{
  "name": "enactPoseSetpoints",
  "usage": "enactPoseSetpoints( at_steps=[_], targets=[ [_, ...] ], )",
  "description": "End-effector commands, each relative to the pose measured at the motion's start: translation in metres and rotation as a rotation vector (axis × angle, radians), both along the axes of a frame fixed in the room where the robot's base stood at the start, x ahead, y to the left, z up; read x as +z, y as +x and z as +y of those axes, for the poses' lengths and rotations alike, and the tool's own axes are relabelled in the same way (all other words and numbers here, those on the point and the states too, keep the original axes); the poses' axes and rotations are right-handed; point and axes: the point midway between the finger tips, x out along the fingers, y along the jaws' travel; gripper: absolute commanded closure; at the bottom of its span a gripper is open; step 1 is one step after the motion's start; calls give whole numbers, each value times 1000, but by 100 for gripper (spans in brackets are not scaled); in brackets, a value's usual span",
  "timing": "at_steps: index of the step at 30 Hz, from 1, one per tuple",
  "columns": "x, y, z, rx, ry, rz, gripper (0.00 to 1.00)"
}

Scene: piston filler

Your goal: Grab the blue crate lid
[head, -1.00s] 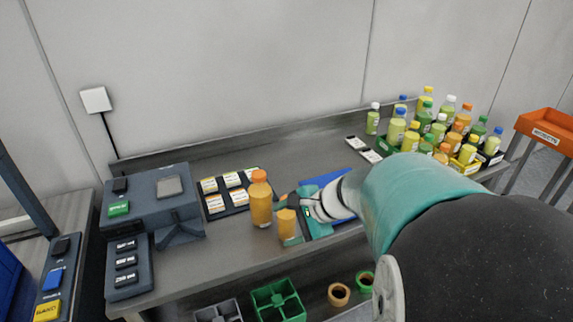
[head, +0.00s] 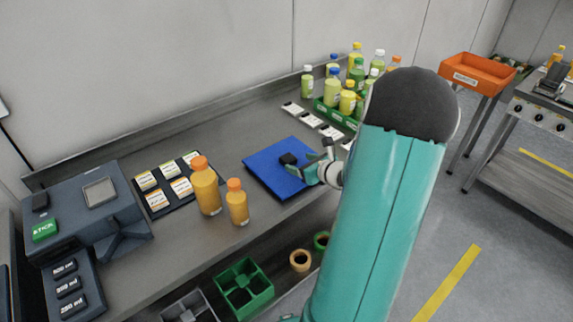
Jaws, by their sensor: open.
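The blue crate lid (head: 268,174) lies flat on the grey worktop, right of two orange bottles. A small black block (head: 288,158) shows above its right part; I cannot tell whether it is a handle on the lid or part of my gripper. My gripper (head: 304,168) is open at the lid's right side, low over its surface, with its teal and dark parts overlapping the lid's right edge in the picture. I cannot tell whether it touches the lid. My arm hides some of the worktop to the right.
A large orange bottle (head: 205,188) and a smaller one (head: 237,203) stand left of the lid. A green crate (head: 333,114) of bottles stands behind right. A black tray of labels (head: 168,184) and a labelled machine (head: 82,210) are on the left. Bare worktop lies behind the lid.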

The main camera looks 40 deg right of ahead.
Motion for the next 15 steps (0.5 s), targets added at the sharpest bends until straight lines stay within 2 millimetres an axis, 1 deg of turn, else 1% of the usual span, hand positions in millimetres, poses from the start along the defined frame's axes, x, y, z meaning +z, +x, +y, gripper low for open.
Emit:
enactPoseSetpoints(
  at_steps=[1,3,10,15],
  targets=[
    [-5,8,-1,0,3,0,33],
    [-8,18,-3,1,0,1,33],
    [-15,35,-6,0,0,1,33],
    [-25,60,-11,1,0,-1,33]
  ],
)
